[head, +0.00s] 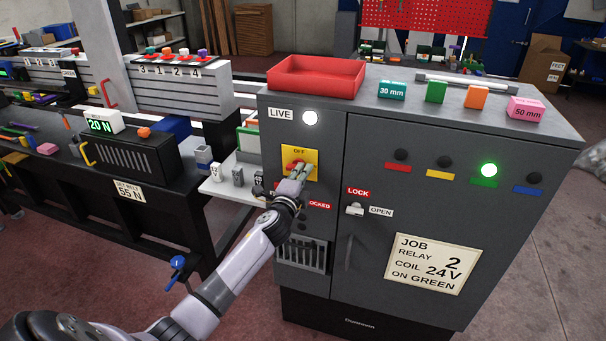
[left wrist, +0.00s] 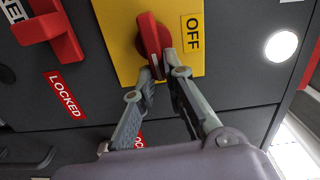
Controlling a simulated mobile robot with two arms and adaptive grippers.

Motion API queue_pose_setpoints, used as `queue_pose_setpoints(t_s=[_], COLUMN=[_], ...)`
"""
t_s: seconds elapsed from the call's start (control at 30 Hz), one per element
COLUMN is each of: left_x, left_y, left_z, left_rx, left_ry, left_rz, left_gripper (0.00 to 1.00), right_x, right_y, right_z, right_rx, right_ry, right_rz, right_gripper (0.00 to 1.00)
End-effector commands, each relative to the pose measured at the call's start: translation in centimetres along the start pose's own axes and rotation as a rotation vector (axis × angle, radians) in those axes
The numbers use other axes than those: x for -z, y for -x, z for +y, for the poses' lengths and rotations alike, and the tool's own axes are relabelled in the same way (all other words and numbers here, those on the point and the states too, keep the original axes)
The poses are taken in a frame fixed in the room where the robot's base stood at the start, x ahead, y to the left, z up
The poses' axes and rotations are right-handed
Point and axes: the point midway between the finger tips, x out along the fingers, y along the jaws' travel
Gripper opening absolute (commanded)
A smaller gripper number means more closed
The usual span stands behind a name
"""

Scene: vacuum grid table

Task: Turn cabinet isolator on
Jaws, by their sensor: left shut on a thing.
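The isolator is a red rotary knob (head: 293,165) on a yellow plate (head: 313,157) marked OFF, on the left door of the grey cabinet (head: 400,140). In the left wrist view the knob (left wrist: 150,32) has a white mark at its lower end, and the OFF label (left wrist: 192,32) is beside it. My left gripper (head: 301,174) is at the front of the plate. In the left wrist view its fingers (left wrist: 163,70) are closed around the lower end of the knob and hide part of it. My right gripper is not in view.
A white lamp (head: 310,118) beside the LIVE label is lit. A red handle (left wrist: 50,28) and a LOCKED label (left wrist: 65,95) are close to the plate. A lock switch (head: 354,210) is to the right. A green lamp (head: 489,170) is lit. A red tray (head: 316,77) sits on top.

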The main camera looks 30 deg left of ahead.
Motion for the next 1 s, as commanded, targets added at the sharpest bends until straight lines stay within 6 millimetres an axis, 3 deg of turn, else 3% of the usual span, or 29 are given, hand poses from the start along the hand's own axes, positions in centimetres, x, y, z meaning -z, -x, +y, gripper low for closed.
queue_pose_setpoints(t_s=[0.6, 0.63, 0.9, 1.0], left_x=[0.08, 0.08, 0.04, 0.03], left_y=[0.05, 0.05, 0.02, 0.02], left_z=[0.31, 0.31, 0.21, 0.18], left_rx=[-0.003, -0.003, -0.002, -0.001], left_ry=[-0.036, -0.036, -0.037, -0.037], left_rz=[0.002, 0.002, 0.001, 0.001], left_gripper=[0.00, 0.14, 0.32, 0.32], right_x=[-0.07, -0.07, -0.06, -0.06], right_y=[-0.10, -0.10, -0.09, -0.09], right_z=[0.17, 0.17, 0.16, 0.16], right_rx=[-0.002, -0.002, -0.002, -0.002], right_ry=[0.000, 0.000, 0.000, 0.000], right_rz=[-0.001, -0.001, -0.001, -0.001], right_gripper=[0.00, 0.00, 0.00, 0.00])
